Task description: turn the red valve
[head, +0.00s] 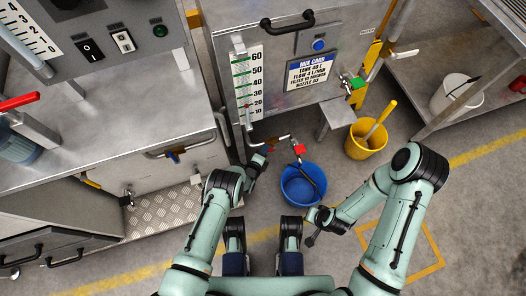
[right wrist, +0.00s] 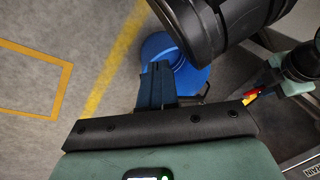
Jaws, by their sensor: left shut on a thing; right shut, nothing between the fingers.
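The red valve (head: 271,149) sits on a short metal pipe that comes out of the front of the grey tank cabinet. Only a small part of its red handle shows beside my left fingertips. My left gripper (head: 264,153) is shut on this handle, and its fingers hide most of it. A red piece (head: 299,149) is at the pipe's outer end, with a dark spout hanging down to the blue bucket (head: 289,192). My right gripper (head: 311,240) is shut and empty, low to the right of the bucket. Its blue fingers (right wrist: 155,85) show together in the right wrist view.
A yellow bucket (head: 360,151) with a yellow-handled tool stands right of the blue one. A green-handled tap (head: 356,84) is above it. A steel bench (head: 120,110) is at left, a shelf with a white bucket (head: 446,98) at right. Floor at lower right is clear.

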